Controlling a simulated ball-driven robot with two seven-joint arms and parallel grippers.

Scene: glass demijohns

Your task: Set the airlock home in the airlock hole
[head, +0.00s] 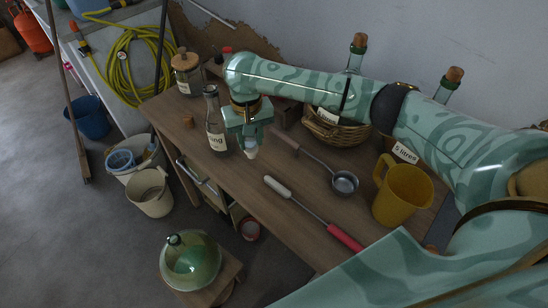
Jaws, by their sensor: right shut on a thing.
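My right gripper (250,146) reaches in from the right and points down over the workbench. It is shut on a small pale piece (251,153), which I take to be the airlock. The fingers hide most of it. A green glass demijohn (190,268) stands low at the bottom of the view, well below and left of the gripper. A small dark bung (174,240) sits at its neck; the airlock hole is too small to make out. My left gripper is not in view.
On the wooden workbench (285,222) are a labelled bottle (214,125), a cork-lidded jar (186,75), a ladle (344,183), a pink-handled tool (343,236) and a yellow jug (403,195). Basketed bottles stand behind. Buckets (150,192) stand on the floor left.

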